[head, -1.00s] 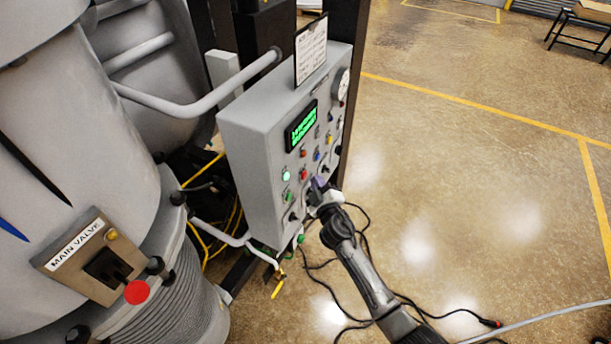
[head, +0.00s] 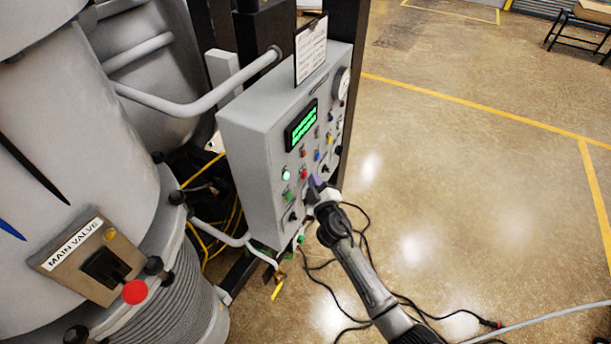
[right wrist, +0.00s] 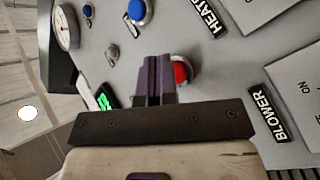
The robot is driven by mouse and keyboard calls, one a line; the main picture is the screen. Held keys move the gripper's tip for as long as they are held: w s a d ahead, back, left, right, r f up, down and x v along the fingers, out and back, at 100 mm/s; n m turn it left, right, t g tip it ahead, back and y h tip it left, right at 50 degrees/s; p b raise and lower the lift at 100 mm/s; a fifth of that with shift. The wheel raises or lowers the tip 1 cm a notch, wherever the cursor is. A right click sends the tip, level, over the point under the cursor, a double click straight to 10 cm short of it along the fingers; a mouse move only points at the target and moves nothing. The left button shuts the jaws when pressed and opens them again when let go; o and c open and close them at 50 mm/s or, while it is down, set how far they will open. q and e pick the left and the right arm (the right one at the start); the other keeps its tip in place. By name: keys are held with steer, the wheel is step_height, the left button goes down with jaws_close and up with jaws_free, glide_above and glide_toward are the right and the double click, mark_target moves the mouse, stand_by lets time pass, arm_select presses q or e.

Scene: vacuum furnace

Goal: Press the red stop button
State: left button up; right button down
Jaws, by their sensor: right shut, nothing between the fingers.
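A grey control panel (head: 253,150) carries rows of coloured buttons and a green-lit screen (head: 301,127). In the right wrist view a round red button (right wrist: 181,72) in a metal ring sits right by my fingers. In the head view a red button (head: 303,174) shows just above and left of my right gripper (head: 315,183). My right gripper, with purple fingers, also shows in the wrist view (right wrist: 153,78). It is shut and empty, its fingertips overlapping the left side of the red button. I cannot tell whether they touch it. My left gripper is out of view.
A main valve box (head: 93,262) with a red knob (head: 135,291) stands at lower left. A grey pipe rail (head: 195,103) runs to the panel's back. A clipboard (head: 310,50) rises above the panel. Cables (head: 345,320) lie on the floor.

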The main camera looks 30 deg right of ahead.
steer(key=shift+w+a, duration=0.2)
steer(key=shift+w, duration=0.15)
stand_by(0.5)
steer(key=shift+s, duration=0.1)
stand_by(0.3)
steer(key=shift+s+d, duration=0.35)
steer(key=shift+s, duration=0.25)
steer(key=shift+s+d+p, duration=0.25)
steer(key=shift+s+d, duration=0.15)
steer(key=shift+s, duration=0.35)
steer(key=shift+s+d+p, duration=0.25)
steer(key=shift+s+d, duration=0.15)
steer(key=shift+s, duration=0.3)
steer(key=shift+s+d+p, duration=0.25)
steer(key=shift+s+d, duration=0.15)
steer(key=shift+s, duration=0.35)
